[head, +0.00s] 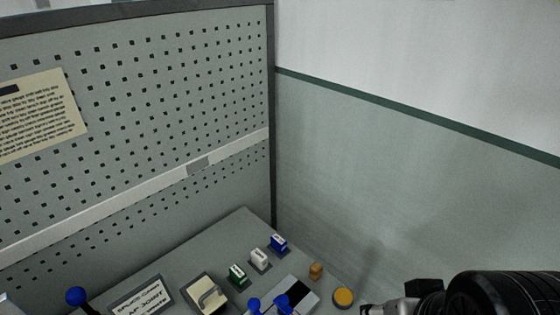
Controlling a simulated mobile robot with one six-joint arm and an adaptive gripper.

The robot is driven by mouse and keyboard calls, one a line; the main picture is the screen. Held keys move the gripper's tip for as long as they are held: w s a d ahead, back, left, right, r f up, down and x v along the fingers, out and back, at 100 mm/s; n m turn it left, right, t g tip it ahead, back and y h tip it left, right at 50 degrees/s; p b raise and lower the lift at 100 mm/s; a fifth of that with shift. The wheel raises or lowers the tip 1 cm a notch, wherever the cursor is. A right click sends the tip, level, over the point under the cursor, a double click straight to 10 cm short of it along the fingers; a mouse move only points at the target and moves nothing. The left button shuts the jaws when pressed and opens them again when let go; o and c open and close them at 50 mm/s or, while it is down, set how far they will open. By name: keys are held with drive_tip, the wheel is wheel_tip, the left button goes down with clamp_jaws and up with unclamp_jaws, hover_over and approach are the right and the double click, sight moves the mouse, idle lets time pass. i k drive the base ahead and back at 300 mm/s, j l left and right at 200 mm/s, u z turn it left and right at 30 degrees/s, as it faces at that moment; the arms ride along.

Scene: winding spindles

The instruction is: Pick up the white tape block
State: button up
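The white tape block (259,257) stands on a small dark base on the grey bench top. It sits in a row between a green block (237,272) and a blue block (278,242). My gripper (378,309) shows only in part at the bottom right edge, next to my black arm. It is to the right of the white block and well apart from it. Its fingertips are not clear, so I cannot tell whether it is open or shut.
In front of the row are a plate with blue knobs (296,291), a small brown piece (316,270) and a yellow disc (343,296). A cream box with a handle (207,292) and a sign (142,297) lie left. A perforated panel (150,110) rises behind.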

sight(258, 258)
drive_tip(key=u, duration=1.35)
drive_tip(key=l+u, duration=0.4)
drive_tip(key=l, duration=0.25)
drive_tip(key=l+u, duration=0.45)
drive_tip(key=l, duration=0.25)
